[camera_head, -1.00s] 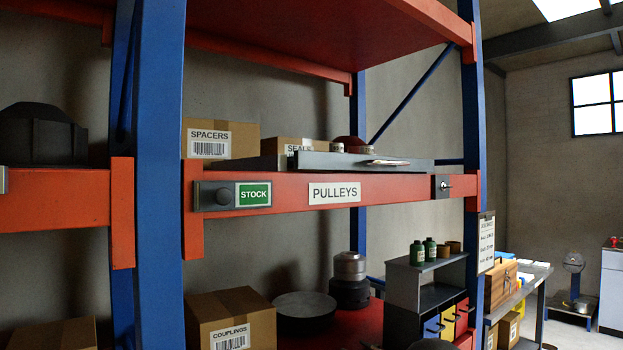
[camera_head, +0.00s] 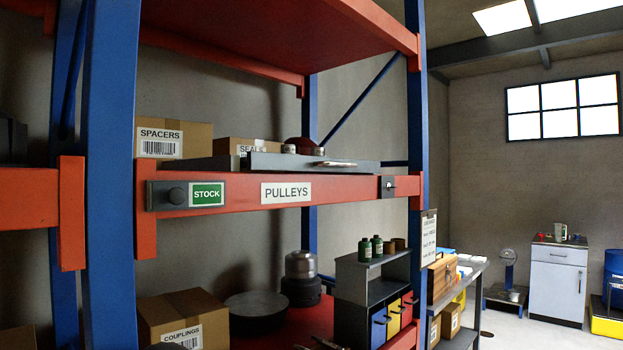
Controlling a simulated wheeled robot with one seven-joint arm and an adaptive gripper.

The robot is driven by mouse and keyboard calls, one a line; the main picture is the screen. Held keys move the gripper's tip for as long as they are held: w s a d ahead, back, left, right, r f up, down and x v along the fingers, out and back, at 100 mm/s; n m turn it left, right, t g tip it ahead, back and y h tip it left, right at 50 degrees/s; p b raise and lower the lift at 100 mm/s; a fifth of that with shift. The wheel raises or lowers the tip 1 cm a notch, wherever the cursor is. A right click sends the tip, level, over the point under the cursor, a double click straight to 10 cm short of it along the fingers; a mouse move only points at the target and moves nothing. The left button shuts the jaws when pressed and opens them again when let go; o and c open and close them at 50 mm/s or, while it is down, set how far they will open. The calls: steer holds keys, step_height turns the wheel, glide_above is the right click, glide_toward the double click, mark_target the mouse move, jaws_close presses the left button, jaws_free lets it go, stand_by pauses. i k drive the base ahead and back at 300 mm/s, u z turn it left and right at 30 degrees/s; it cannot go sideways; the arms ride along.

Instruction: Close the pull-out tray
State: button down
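The pull-out tray (camera_head: 300,163) is a flat dark grey tray on the upper shelf, above the orange beam (camera_head: 240,194) with the PULLEYS label. Its front stands a little out over the beam. A pale handle-like piece (camera_head: 335,163) shows at its right part. Two small pale round items and a dark red rounded thing sit at or behind the tray; which of them rest in it I cannot tell. My gripper is not in view.
A SPACERS box (camera_head: 174,138) stands left of the tray. A blue upright (camera_head: 108,190) rises at the left. A small grey rack (camera_head: 372,290) stands below. Floor (camera_head: 510,338) shows at the right, near a workbench and a white cabinet (camera_head: 556,283).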

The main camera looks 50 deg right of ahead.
mark_target(254, 161)
steer(key=k, duration=0.6)
steer(key=z, duration=0.65)
steer(key=i, duration=0.5)
steer(key=z, duration=0.05)
